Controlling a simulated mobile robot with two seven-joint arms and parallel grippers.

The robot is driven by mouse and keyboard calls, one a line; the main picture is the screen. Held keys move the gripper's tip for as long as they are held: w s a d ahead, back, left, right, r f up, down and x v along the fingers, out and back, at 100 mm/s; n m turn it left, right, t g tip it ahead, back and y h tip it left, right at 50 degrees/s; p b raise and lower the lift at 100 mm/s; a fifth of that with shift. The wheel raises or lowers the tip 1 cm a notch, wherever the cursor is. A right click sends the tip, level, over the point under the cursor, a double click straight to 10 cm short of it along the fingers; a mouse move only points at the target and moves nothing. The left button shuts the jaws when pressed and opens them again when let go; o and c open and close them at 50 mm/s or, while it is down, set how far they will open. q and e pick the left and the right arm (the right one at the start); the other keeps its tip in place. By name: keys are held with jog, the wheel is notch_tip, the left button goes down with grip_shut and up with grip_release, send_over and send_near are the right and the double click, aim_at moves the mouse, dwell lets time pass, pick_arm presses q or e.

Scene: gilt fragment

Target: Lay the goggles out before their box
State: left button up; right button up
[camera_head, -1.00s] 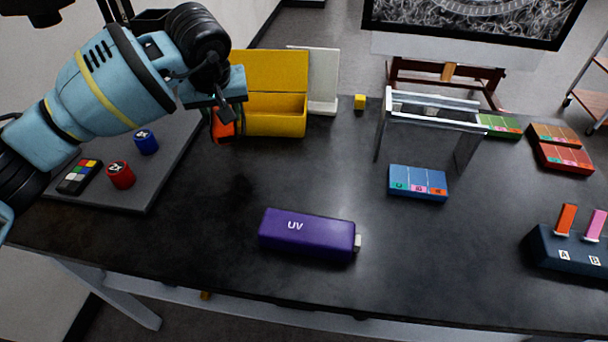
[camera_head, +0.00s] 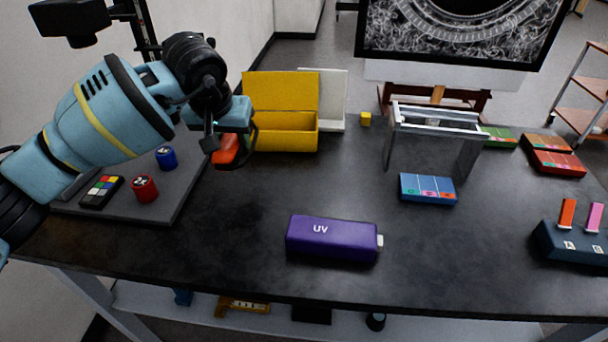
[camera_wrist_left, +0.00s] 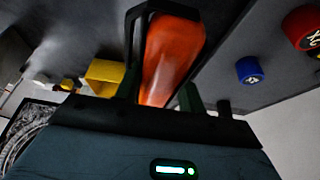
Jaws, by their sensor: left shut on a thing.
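The orange goggles (camera_head: 228,149) are in my left gripper (camera_head: 232,155), at the front left of the yellow box. The jaws are shut on them; in the left wrist view the orange lens (camera_wrist_left: 170,58) and its dark strap show between the fingers. The goggles hang above the dark table; I cannot tell whether they touch it. The yellow box (camera_head: 287,142) stands open at the back of the table, lid raised, with its front facing the viewer. Its inside looks empty. My right gripper is out of view.
A grey mat (camera_head: 170,205) at left holds a red pot (camera_head: 145,189), a blue pot (camera_head: 167,158) and a colour-square block (camera_head: 102,191). A purple UV case (camera_head: 333,240) lies front centre. A metal stand (camera_head: 437,115) and blue box (camera_head: 428,189) are right. Table before the yellow box is clear.

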aim_at(242, 184)
pick_arm(q)
jog(key=shift+f, duration=5)
jog(key=shift+f, duration=0.15)
jog(key=o, duration=1)
jog(key=shift+c, duration=0.2)
jog(key=shift+r, duration=0.3)
jog(key=v, duration=1.1)
jog(key=shift+s+r+p, duration=0.15)
jog(key=shift+r+p, duration=0.15)
jog(key=shift+r, duration=0.05)
